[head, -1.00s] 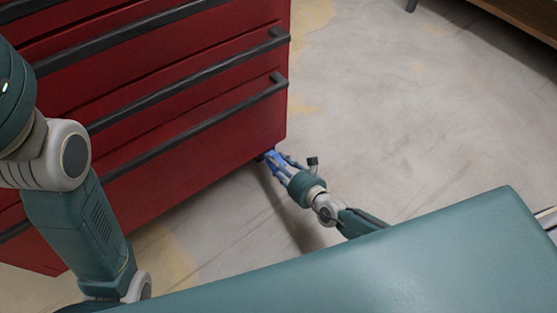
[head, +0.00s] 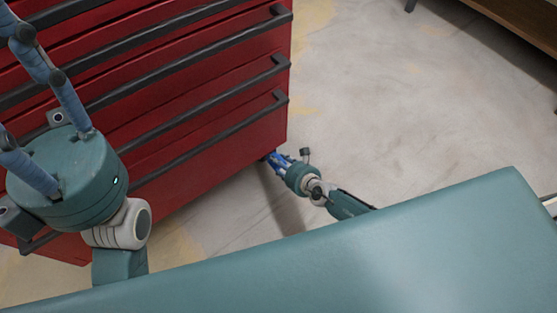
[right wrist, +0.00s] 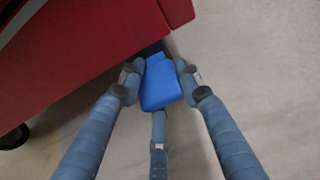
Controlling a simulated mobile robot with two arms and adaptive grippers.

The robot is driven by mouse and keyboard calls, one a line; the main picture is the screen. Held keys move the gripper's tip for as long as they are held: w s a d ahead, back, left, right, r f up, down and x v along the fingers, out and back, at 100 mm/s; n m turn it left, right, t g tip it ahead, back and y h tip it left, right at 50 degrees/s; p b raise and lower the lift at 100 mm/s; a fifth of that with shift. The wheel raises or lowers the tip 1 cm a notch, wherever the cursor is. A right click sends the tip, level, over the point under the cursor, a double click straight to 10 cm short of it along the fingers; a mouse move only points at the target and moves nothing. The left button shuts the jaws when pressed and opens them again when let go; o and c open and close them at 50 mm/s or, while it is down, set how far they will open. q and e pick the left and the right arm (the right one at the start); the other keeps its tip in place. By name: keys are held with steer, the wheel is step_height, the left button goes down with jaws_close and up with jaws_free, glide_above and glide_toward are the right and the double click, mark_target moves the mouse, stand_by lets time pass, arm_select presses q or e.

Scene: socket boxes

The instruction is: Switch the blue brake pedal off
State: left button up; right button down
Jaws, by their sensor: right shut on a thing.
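The blue brake pedal (right wrist: 160,86) sticks out from under the corner of the red tool cabinet (head: 215,125), close to the floor. In the right wrist view my right gripper (right wrist: 157,88) has its fingers on both sides of the pedal and another finger below it, shut on it. In the head view the right gripper (head: 275,160) reaches the cabinet's lower corner and mostly hides the pedal. My left gripper (head: 45,105) is raised at the left in front of the cabinet, its fingers spread apart and empty.
The cabinet has several drawers with dark bar handles (head: 215,140). A dark caster (right wrist: 14,137) shows under it in the right wrist view. The grey floor (head: 400,110) to the right is clear. A brown wooden piece of furniture (head: 520,25) stands at the top right.

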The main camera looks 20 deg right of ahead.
steer(key=shift+s+a+f+g, duration=0.3)
steer(key=shift+s+f, duration=0.25)
steer(key=shift+s, duration=0.05)
steer(key=c, duration=1.2)
jaws_free()
steer(key=shift+o, duration=0.8)
steer(key=shift+w, duration=0.1)
steer(key=shift+w+d+r, duration=0.1)
steer(key=shift+w+r, duration=0.05)
steer(key=shift+r, duration=0.1)
steer(key=shift+s+r, duration=0.3)
steer(key=shift+s, duration=0.15)
steer(key=v, duration=0.7)
steer(key=shift+d+f, duration=0.15)
steer(key=shift+f, duration=0.05)
